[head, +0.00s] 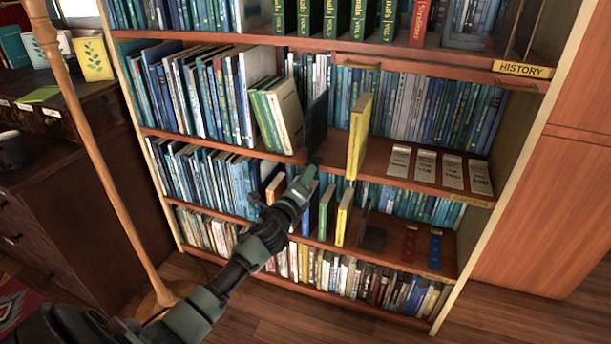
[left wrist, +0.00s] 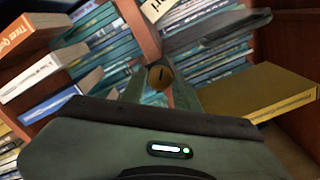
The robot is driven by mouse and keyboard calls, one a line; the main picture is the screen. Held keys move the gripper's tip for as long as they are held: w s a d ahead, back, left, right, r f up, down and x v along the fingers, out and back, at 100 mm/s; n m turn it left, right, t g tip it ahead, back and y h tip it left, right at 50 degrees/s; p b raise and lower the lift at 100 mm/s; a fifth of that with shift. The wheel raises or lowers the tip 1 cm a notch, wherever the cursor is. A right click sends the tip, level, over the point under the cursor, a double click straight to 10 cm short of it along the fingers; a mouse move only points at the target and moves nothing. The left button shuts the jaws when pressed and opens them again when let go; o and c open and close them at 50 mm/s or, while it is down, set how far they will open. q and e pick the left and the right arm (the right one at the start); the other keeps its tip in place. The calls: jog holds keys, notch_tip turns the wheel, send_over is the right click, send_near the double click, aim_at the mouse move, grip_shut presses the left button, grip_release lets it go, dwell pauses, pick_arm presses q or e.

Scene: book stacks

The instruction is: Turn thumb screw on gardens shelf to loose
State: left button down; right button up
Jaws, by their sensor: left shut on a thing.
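My left gripper (head: 306,178) reaches up to the front edge of a wooden shelf (head: 400,183), just below a dark upright bookend (head: 317,125). In the left wrist view, a round brass thumb screw (left wrist: 160,77) with a dark slot mark sits between the two green fingers (left wrist: 161,92). The fingers are shut on it, one at each side. In the head view the gripper hides the screw. My right gripper is not in view.
A yellow book (head: 358,137) stands right of the bookend, jutting forward. Pale cards (head: 425,166) lie farther right. Books fill the shelves above and below. A HISTORY label (head: 523,69) marks an upper shelf. A wooden pole (head: 95,165) stands at left, with floor (head: 300,322) in front.

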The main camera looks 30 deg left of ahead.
pick_arm(q)
jog(key=shift+f+n+p, duration=0.1)
jog(key=shift+n+p, duration=2.05)
jog(key=shift+n, duration=4.35)
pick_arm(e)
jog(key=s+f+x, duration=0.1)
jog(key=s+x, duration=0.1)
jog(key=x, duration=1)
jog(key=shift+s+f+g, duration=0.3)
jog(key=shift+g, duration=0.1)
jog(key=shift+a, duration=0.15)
pick_arm(q)
jog(key=c, duration=1.1)
grip_release()
jog(key=shift+s, duration=0.1)
jog(key=p+v, duration=0.1)
jog(key=v, duration=0.6)
jog(key=shift+s, duration=0.35)
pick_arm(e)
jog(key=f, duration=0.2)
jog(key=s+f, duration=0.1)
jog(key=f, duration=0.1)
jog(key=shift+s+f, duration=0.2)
